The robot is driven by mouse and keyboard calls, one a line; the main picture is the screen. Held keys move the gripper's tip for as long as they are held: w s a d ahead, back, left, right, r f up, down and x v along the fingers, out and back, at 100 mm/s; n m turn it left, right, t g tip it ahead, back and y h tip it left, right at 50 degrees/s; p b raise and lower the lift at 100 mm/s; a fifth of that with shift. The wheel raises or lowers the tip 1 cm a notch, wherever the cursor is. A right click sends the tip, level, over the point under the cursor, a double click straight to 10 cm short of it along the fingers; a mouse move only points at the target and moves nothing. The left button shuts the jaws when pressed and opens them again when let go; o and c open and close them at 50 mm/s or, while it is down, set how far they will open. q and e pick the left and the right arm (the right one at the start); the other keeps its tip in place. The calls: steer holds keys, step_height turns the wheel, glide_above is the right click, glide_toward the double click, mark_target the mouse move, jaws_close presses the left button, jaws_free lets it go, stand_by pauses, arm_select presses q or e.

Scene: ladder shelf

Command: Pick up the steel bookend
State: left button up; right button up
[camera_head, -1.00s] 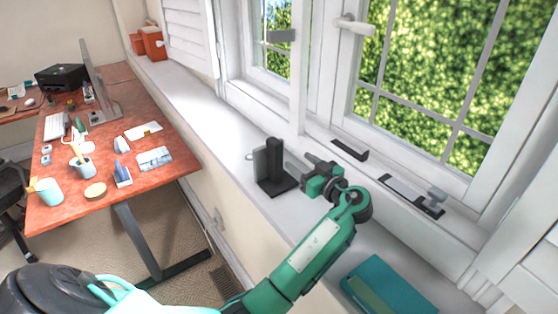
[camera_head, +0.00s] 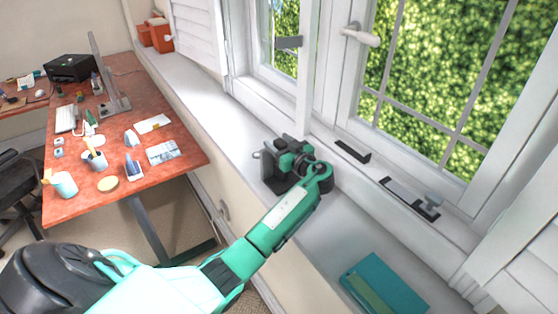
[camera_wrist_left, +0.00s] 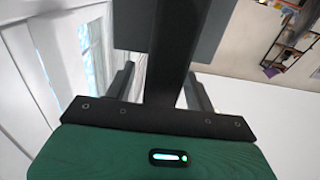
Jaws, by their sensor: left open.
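The steel bookend (camera_head: 268,169) is a dark upright piece with a grey plate beside it and a flat black foot. It stands on the white window sill in the head view, partly hidden by my gripper. My left gripper (camera_head: 288,150) is at its upper part, coming from the window side. In the left wrist view the bookend's dark upright (camera_wrist_left: 174,45) runs between the two open fingers of the gripper (camera_wrist_left: 160,82). A gap shows beside the left finger; whether either finger touches cannot be told. My right gripper is not in view.
A teal book (camera_head: 385,284) lies on the sill (camera_head: 215,110) nearer to me. Window hardware (camera_head: 410,198) and a dark latch piece (camera_head: 352,151) sit along the frame. A wooden desk (camera_head: 125,180) with cups and a monitor stands at left.

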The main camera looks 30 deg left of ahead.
arm_select(q)
steer(key=shift+a, duration=0.1)
jaws_close()
stand_by(1.3)
steer(key=shift+w, duration=0.1)
